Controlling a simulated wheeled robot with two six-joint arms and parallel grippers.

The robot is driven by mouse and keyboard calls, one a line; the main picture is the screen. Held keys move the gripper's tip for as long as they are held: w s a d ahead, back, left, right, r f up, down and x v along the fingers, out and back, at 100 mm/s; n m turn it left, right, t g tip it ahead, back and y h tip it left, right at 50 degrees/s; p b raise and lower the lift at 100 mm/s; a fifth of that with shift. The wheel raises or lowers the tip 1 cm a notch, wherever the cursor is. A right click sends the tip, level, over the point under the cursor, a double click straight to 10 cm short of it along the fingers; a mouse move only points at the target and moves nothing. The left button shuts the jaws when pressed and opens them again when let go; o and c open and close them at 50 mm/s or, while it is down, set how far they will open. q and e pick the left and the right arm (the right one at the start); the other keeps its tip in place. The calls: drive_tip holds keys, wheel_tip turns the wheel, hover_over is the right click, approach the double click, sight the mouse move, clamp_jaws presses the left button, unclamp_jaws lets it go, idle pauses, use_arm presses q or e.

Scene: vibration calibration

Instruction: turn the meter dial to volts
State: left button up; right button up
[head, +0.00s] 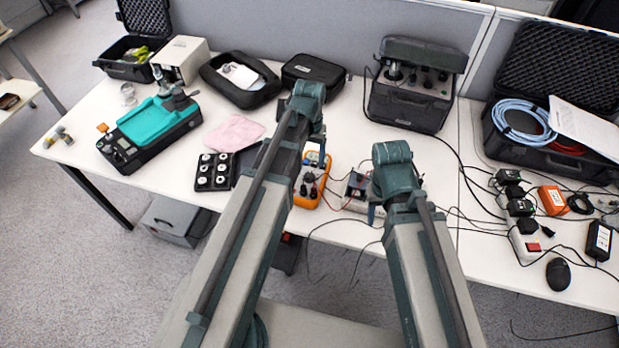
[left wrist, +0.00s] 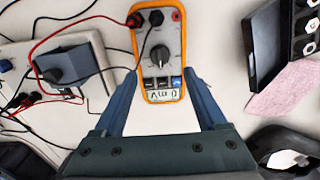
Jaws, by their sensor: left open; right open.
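The orange-edged meter (head: 308,193) lies on the white table, partly hidden by my left arm in the head view. The dial setting and the reading are too small to tell. My left gripper (left wrist: 160,76) is open and empty, its fingers on either side of the meter's display end in that view. My right gripper (head: 373,213) is open and empty, to the right of the meter.
Red and black leads (left wrist: 82,18) run from the meter to a boxed device (left wrist: 68,62) beside it. A black tray of white-topped pieces (head: 214,172) and a pink cloth (head: 234,133) lie left of the meter. A teal-topped instrument (head: 155,125) stands further left.

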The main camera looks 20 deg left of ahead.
sight(310, 174)
use_arm(q)
wheel_tip(310, 174, down, 7)
drive_tip(key=b, duration=0.6)
drive_tip(key=shift+f, duration=0.2)
use_arm(e)
wheel_tip(310, 174, down, 7)
drive_tip(key=shift+f, duration=0.2)
use_arm(q)
clamp_jaws()
